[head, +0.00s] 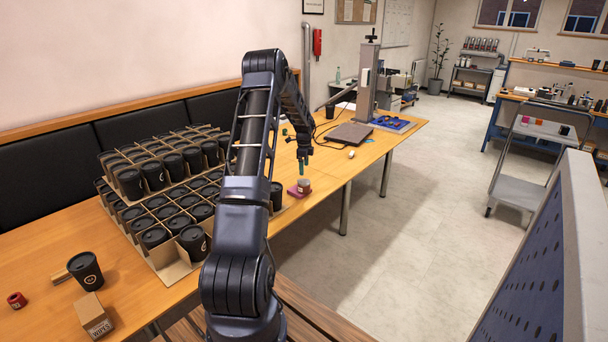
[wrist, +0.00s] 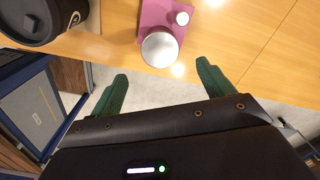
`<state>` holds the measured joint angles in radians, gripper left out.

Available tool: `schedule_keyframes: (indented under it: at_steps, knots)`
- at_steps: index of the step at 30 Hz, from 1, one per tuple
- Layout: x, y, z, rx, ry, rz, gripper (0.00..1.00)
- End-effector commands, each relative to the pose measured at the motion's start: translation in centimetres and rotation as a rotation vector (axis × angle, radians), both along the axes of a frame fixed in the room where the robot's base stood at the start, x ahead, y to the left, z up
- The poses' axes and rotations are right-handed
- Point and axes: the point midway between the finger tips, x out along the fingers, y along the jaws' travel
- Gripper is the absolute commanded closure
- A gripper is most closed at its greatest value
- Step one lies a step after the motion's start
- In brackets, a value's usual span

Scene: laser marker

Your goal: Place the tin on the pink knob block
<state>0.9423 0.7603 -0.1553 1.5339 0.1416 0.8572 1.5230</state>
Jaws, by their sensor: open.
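The tin (head: 304,186) is a small round can with a pale silvery lid; it also shows in the wrist view (wrist: 160,50). It stands upright at one end of the pink knob block (head: 293,192), overlapping the block's edge. The block is a flat pink plate with a small white knob, seen in the wrist view (wrist: 152,14). My gripper (head: 303,173) is just above the tin, with green fingers. In the wrist view my gripper (wrist: 162,76) is open and empty, its fingers apart, and the tin lies beyond the fingertips. The tin's base is hidden.
Cartons of black lidded cups (head: 180,200) fill the table to the left, and one black cup (head: 276,196) stands close beside the block. A laptop-like grey plate (head: 349,135) and a laser stand (head: 368,80) are farther back. The table edge is close to the block.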

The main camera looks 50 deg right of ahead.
Motion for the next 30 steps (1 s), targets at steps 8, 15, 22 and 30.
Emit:
schedule_keyframes:
  at_steps: [8, 15, 22, 30]
  knots:
    - [0.0, 0.0, 1.0, 0.0, 0.0, 0.001, 0.2]
    - [2.1, 2.8, 4.1, -0.011, -0.016, 0.093, 0.2]
    - [6.3, 10.9, 11.5, -0.04, -0.048, 0.356, 0.2]
    - [9.0, 21.7, 19.2, -0.079, -0.084, 0.683, 0.2]
